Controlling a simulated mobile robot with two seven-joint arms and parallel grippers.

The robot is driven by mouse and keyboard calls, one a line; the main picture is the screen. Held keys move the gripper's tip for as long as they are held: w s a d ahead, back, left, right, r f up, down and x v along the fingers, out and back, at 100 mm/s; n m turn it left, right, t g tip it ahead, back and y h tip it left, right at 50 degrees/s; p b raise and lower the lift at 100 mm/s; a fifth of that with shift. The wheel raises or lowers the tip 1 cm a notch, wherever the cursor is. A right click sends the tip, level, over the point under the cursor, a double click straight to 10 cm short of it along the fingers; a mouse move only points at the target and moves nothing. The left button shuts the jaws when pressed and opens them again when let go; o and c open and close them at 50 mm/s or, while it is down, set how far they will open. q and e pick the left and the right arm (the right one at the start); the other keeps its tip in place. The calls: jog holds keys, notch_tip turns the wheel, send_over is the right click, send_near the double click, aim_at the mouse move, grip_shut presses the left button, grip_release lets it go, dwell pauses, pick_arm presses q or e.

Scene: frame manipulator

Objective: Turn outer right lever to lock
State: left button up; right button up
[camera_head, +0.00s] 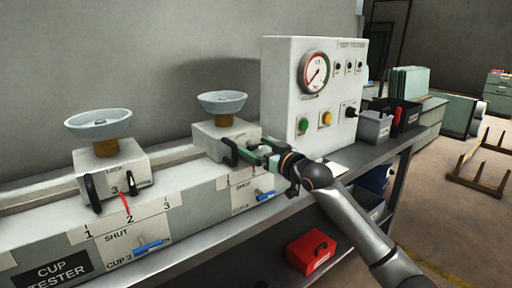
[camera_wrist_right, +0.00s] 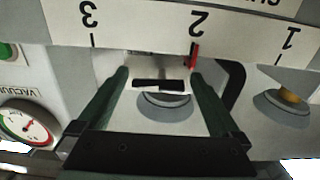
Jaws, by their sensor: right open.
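The right station (camera_head: 213,137) of the cup tester carries a pale cup (camera_head: 222,102) on a brass-coloured base. Its left black lever (camera_head: 229,152) hangs down at the left side, and it also shows in the wrist view (camera_wrist_right: 236,88). My right gripper (camera_head: 254,153) is at the front right of this station, partly hiding it. In the wrist view my right gripper (camera_wrist_right: 158,75) is open, with green fingers on both sides of a dark bar-like part (camera_wrist_right: 160,86), likely the right lever. Contact cannot be told. My left gripper is out of view.
The left station (camera_head: 120,170) has a cup, black levers and a red pointer at 2. A white gauge panel (camera_head: 283,85) rises behind my right gripper. Blue valve handles (camera_head: 148,246) stick out in front. Bins (camera_head: 374,127) stand on the bench at the right.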

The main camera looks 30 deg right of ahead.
jog(key=shift+c, duration=0.4)
jog(key=c, duration=1.2)
